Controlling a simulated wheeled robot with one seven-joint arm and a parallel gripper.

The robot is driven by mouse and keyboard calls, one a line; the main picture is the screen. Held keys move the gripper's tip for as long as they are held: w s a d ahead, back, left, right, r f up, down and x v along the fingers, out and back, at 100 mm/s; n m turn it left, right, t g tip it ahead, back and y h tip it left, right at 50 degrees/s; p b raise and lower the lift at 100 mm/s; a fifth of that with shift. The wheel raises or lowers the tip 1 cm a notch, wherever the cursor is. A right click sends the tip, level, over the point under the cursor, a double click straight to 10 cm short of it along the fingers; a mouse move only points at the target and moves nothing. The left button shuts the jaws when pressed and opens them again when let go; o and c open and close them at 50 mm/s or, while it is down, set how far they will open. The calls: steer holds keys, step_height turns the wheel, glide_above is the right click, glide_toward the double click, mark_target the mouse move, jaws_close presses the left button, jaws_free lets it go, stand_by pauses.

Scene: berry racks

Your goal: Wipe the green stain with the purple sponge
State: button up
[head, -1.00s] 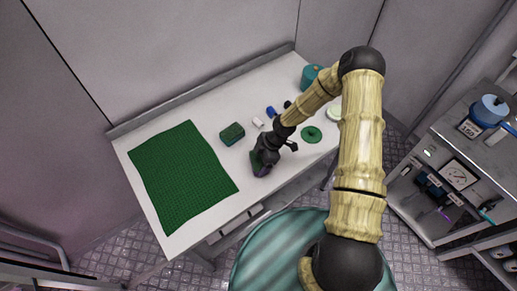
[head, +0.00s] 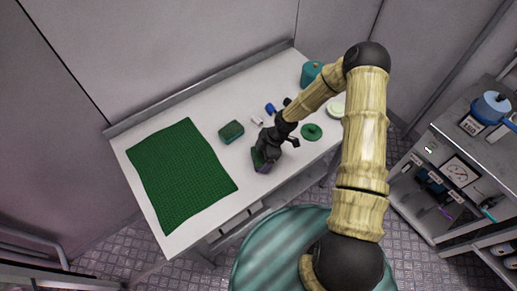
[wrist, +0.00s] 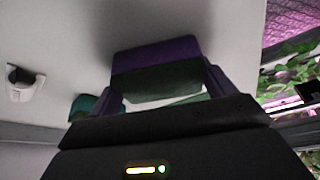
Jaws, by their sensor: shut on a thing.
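My gripper (head: 265,153) is low over the front middle of the white table and shut on the purple sponge (wrist: 157,53). In the wrist view the sponge, purple with a dark green layer, sits between both fingers. Its touch with the table cannot be told. A dull green patch (wrist: 178,101) shows between the fingers beyond the sponge; I cannot tell whether it is the green stain. In the head view, my gripper would cover anything under it. A round green piece with a small knob (head: 311,132) lies to the right of my gripper.
A large green mat (head: 180,170) covers the table's left part. A green block (head: 231,132) lies behind and left of my gripper. Small blue (head: 270,108) and white (head: 257,120) items lie behind it. A teal pot (head: 311,72) stands at the back right.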

mark_target(255, 159)
steer(key=shift+s+a+r+p, duration=0.3)
steer(key=shift+s+a+r, duration=0.1)
steer(key=shift+r, duration=0.2)
steer(key=shift+s+a+r+p, duration=0.25)
steer(key=shift+a+r, duration=0.15)
steer(key=shift+r, duration=0.2)
steer(key=shift+w+d+r+p, duration=0.2)
steer(key=shift+d+r+p, duration=0.1)
steer(key=shift+r+p, duration=0.3)
steer(key=shift+w+r, duration=0.1)
steer(key=shift+r, duration=0.35)
steer(key=shift+a+r+p, duration=0.2)
steer(key=shift+r+p, duration=0.7)
steer(key=shift+r, duration=0.3)
steer(key=shift+r+p, duration=0.4)
steer(key=shift+r, duration=0.2)
steer(key=shift+d, duration=0.1)
